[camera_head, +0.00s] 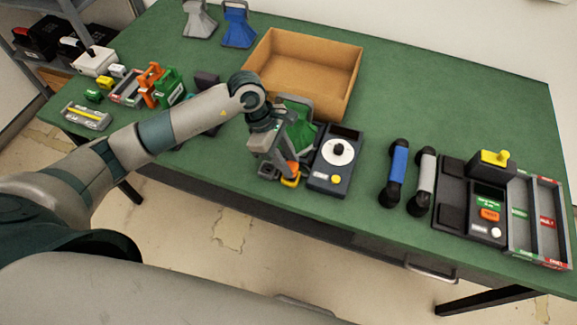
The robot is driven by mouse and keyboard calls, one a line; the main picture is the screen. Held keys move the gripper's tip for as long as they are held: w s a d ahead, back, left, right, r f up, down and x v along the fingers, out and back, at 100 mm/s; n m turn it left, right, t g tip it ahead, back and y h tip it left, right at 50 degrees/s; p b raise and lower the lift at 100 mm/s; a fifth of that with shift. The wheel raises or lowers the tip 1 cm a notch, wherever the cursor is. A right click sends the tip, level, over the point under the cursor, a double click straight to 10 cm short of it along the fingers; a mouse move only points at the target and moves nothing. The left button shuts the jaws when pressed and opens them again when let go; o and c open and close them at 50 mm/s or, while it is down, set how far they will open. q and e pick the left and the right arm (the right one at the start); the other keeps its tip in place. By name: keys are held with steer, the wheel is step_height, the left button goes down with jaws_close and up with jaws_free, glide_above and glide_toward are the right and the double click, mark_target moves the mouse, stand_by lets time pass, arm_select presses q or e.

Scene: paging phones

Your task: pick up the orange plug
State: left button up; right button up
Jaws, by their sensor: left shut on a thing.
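My left gripper (277,172) is at the front middle of the green table, pointing down. It is shut on the orange plug (292,168), a small orange piece showing at its fingertips. A yellow part (291,182) shows just below the plug; I cannot tell whether it belongs to the plug. The gripper hides much of the plug, and I cannot tell whether it is clear of the tabletop. My right gripper is not in view.
A black dial phone (329,180) stands just right of the gripper, and a green stand (299,128) is close behind. A cardboard tray (342,97) lies farther back. Blue (398,170) and grey (422,178) handsets lie to the right. The back right tabletop is clear.

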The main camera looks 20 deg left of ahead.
arm_select(q)
steer(key=shift+s+d+r+b, duration=0.15)
steer(key=shift+d+r+b, duration=0.15)
steer(key=shift+r, duration=0.25)
steer(key=shift+s+d+r+b, duration=0.15)
steer(key=shift+r+b, duration=0.15)
steer(key=shift+r, duration=0.25)
steer(key=s+d+r+b, duration=0.3)
steer(key=s+d+r, duration=0.3)
steer(key=d, duration=0.2)
steer(key=shift+s+r, duration=0.3)
steer(key=shift+r, duration=0.05)
steer(key=shift+d, duration=0.1)
steer(key=shift+b, duration=0.3)
